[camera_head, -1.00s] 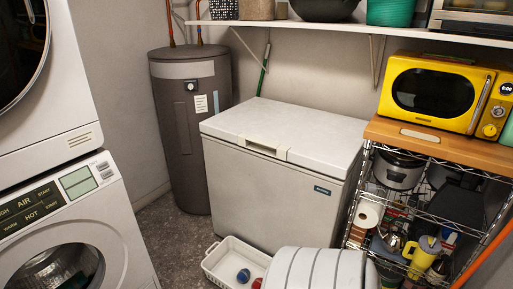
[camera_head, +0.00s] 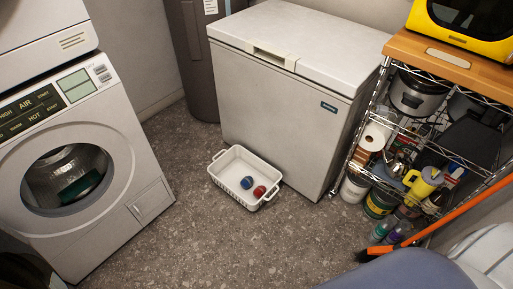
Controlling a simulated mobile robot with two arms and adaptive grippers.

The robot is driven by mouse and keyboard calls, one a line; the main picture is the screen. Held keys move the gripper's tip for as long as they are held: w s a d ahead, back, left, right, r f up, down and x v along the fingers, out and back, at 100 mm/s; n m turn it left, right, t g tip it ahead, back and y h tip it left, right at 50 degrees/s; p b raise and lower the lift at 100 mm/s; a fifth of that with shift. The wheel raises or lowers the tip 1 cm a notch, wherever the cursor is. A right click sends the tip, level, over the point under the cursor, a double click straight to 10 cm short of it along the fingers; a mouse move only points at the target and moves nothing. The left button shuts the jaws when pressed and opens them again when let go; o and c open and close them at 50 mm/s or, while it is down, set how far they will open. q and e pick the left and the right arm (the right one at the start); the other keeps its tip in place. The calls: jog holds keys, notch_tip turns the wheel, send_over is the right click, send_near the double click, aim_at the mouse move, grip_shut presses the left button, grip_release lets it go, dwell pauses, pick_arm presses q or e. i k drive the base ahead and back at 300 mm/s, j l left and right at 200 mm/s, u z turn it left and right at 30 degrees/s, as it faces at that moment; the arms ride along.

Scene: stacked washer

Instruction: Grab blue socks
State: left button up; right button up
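A rolled blue bundle (camera_head: 248,183), which looks like the blue socks, lies in a white basket (camera_head: 226,187) on the floor in front of the white chest freezer. A red rolled bundle (camera_head: 260,191) lies beside it to the right, close to the basket's right end. Neither of my grippers is in view, so I cannot see whether they are open or shut.
The lower front-loading machine (camera_head: 140,205) stands at left, with dark teal cloth (camera_head: 82,186) in its drum. The freezer (camera_head: 270,110) is behind the basket. A wire rack (camera_head: 385,165) and orange-handled broom (camera_head: 440,222) are at right. The floor (camera_head: 210,245) before the basket is clear.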

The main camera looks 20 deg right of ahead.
aim_at(247, 182)
jog(key=z, duration=0.55)
jog(key=i+j+z, duration=0.15)
jog(key=i+j, duration=0.3)
jog(key=j, duration=0.15)
